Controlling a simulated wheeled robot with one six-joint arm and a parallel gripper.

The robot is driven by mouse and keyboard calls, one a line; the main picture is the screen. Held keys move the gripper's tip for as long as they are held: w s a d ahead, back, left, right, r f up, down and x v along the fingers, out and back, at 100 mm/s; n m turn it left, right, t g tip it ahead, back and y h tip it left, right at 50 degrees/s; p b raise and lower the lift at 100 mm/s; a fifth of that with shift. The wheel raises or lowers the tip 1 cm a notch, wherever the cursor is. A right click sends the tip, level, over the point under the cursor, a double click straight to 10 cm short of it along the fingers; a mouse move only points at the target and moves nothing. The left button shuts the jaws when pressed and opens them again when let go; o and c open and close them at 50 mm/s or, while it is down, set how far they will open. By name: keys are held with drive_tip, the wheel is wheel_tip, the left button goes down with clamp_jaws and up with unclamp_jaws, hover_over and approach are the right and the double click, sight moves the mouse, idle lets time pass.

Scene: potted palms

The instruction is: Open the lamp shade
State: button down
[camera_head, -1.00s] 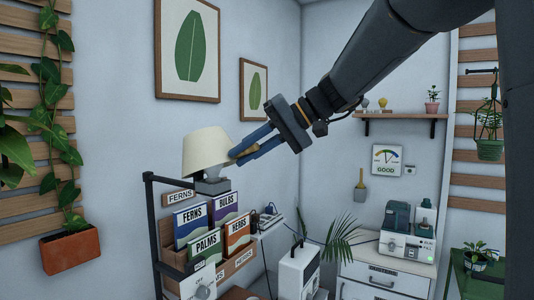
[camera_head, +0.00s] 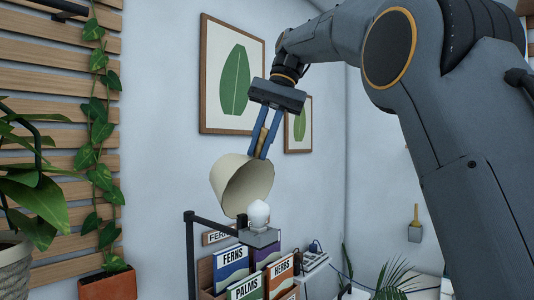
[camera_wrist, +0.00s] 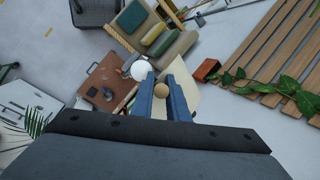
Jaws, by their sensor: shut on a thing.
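The cream lamp shade (camera_head: 232,182) is tipped up to the left, and its open underside faces right and down. The white bulb (camera_head: 259,214) stands uncovered on its grey base (camera_head: 260,237), just below and right of the shade. My gripper (camera_head: 263,151) is above the shade, with its blue fingers shut on a wooden handle (camera_head: 261,140) at the shade's upper rim. In the wrist view the handle's round end (camera_wrist: 161,90) sits between the fingers. The shade (camera_wrist: 184,98) shows partly behind them, and the bulb (camera_wrist: 140,70) is at their left.
A rack of labelled folders (camera_head: 231,261) stands below the lamp beside a black rail (camera_head: 191,250). Framed leaf pictures (camera_head: 232,75) hang on the wall behind. A trailing plant (camera_head: 97,120) and terracotta pot (camera_head: 107,285) are at left.

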drive_tip(key=shift+w+a+r+h, duration=0.25)
drive_tip(key=shift+w+a+h, duration=0.05)
drive_tip(key=shift+w+a, duration=0.15)
drive_tip(key=shift+a, duration=0.15)
drive_tip(key=c, duration=1.7)
unclamp_jaws()
drive_tip(key=shift+d, duration=0.2)
